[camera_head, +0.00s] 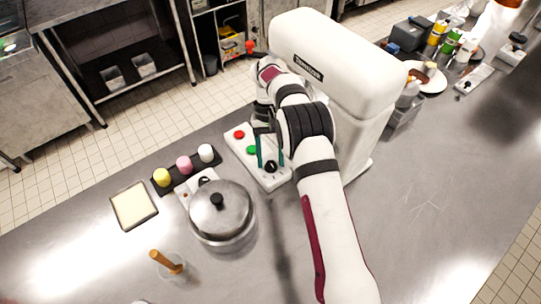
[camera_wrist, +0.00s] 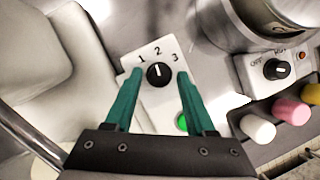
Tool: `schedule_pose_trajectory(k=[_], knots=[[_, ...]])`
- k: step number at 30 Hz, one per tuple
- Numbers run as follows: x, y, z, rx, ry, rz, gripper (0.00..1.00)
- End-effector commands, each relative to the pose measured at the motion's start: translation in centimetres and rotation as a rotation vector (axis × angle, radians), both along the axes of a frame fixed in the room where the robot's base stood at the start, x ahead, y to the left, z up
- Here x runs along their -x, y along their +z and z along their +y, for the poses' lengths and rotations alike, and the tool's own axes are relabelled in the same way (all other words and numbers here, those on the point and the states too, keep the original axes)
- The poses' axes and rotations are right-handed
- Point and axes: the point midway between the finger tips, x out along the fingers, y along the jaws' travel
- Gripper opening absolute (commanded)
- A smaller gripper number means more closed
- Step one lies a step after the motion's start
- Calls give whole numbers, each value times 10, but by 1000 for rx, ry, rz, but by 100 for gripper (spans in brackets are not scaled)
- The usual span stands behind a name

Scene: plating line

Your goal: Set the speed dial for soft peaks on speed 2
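The speed dial (camera_wrist: 159,75) is a round black knob on a white control panel (camera_head: 277,182), with 1, 2 and 3 printed around it. In the wrist view its white pointer mark faces up, toward the 2. The dial (camera_head: 271,167) also shows in the head view, near the panel's front end. My gripper (camera_wrist: 159,78) is open, its green fingers either side of the dial with visible gaps. In the head view my gripper (camera_head: 266,150) is over the panel, partly hidden by my arm. Finger height above the panel is unclear.
The white stand mixer (camera_head: 330,62) rises behind the panel. A red button (camera_head: 239,134) and a green button (camera_head: 251,150) share the panel. A lidded pot (camera_head: 222,212) stands to the left, near a smaller knob (camera_wrist: 278,69) and several coloured cylinders. The counter's right front is clear.

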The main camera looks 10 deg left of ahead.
Motion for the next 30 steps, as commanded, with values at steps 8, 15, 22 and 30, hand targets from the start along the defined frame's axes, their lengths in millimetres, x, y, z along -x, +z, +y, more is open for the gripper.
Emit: schedule_pose_trajectory(k=[8, 15, 22, 30], knots=[[0, 0, 0, 1, 0, -1, 65], [0, 0, 1, 1, 70, -1, 65], [7, 2, 7, 3, 872, 1, 65], [8, 41, 24, 0, 1319, -8, 65]])
